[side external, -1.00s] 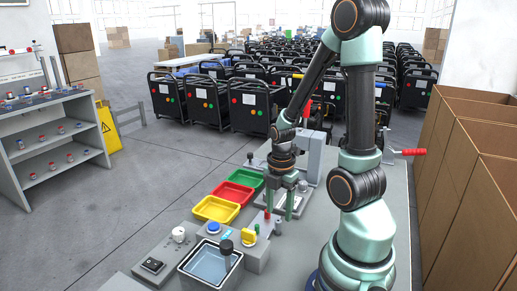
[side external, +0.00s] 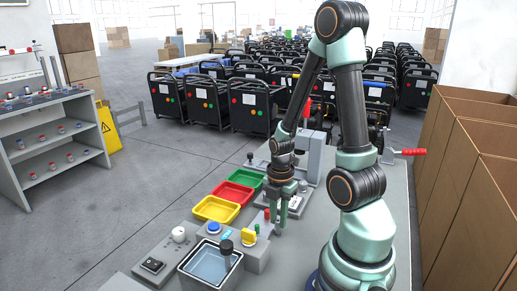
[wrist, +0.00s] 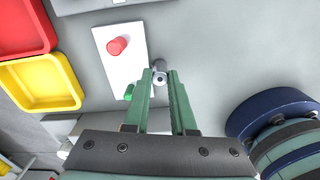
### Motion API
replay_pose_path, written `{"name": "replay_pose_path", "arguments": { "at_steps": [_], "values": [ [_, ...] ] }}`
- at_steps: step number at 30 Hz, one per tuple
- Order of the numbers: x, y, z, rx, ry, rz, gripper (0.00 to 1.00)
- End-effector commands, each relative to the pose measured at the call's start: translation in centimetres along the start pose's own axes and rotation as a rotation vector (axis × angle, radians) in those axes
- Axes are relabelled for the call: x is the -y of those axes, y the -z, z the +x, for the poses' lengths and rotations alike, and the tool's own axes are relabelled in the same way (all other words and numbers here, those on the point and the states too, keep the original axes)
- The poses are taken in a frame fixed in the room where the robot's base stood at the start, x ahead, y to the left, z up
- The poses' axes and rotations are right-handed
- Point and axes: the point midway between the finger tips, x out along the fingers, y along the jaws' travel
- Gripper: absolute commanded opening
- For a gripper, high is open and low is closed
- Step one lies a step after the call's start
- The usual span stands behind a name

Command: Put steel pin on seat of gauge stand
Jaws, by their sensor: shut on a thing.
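My gripper (wrist: 161,76) is shut on the steel pin (wrist: 159,66), a small grey cylinder between the green fingertips. In the side view my gripper (side external: 277,224) is low over the grey bench, and the pin is mostly hidden by the fingers. I cannot tell whether the pin still touches the surface under it. A grey stand with an upright block (side external: 315,158) is behind my gripper, partly hidden by my arm; it may be the gauge stand. Its seat cannot be made out clearly.
A pale plate (wrist: 126,72) with a red peg (wrist: 117,45) and a green peg (wrist: 128,92) is beside the pin. Yellow (side external: 215,209), red (side external: 233,193) and green (side external: 246,177) trays are to the left. A water tank (side external: 211,268) is in front. A red-handled clamp (side external: 408,152) is at right.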

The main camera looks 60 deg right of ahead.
Motion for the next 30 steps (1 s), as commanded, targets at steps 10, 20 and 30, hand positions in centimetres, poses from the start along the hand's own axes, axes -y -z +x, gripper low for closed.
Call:
{"name": "replay_pose_path", "arguments": {
  "at_steps": [10,20,30],
  "values": [
    [-0.1,-0.1,-0.9,0.001,-0.003,0.000,0.00],
    [-0.2,-0.1,-5.3,0.004,-0.009,0.000,0.00],
    [-0.2,-0.1,-14.1,0.005,-0.010,0.000,0.00]
  ]
}}
